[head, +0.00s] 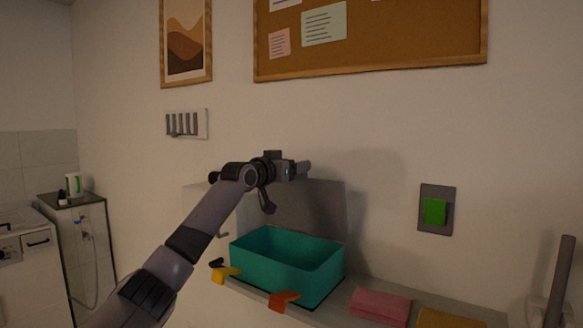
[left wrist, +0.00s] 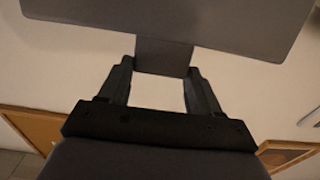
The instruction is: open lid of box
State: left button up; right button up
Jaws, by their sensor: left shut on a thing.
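The teal box (head: 285,262) stands on the grey shelf with its top open. Its grey lid (head: 322,208) stands upright behind the box, against the wall. My left gripper (head: 303,169) is at the lid's top edge, above the box. In the left wrist view the lid (left wrist: 170,18) fills the top, and its short tab (left wrist: 163,56) sits between the fingers of my left gripper (left wrist: 160,70), which is shut on it. The box's inside floor is mostly hidden by its front wall. My right gripper is not in view.
The shelf (head: 343,306) holds a pink folded cloth (head: 381,305) and a yellow one (head: 448,319) right of the box. An orange clip (head: 284,300) and a yellow clip (head: 226,274) are at its front edge. A dark post (head: 562,278) stands at far right.

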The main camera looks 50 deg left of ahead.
pick_arm(q)
jog(key=shift+s+r, duration=0.15)
jog(key=shift+r, duration=0.3)
jog(key=o, duration=1.5)
jog(key=shift+f, duration=0.15)
jog(key=shift+f, duration=0.1)
jog(key=shift+b+v, duration=2.05)
jog(key=shift+v, duration=1.55)
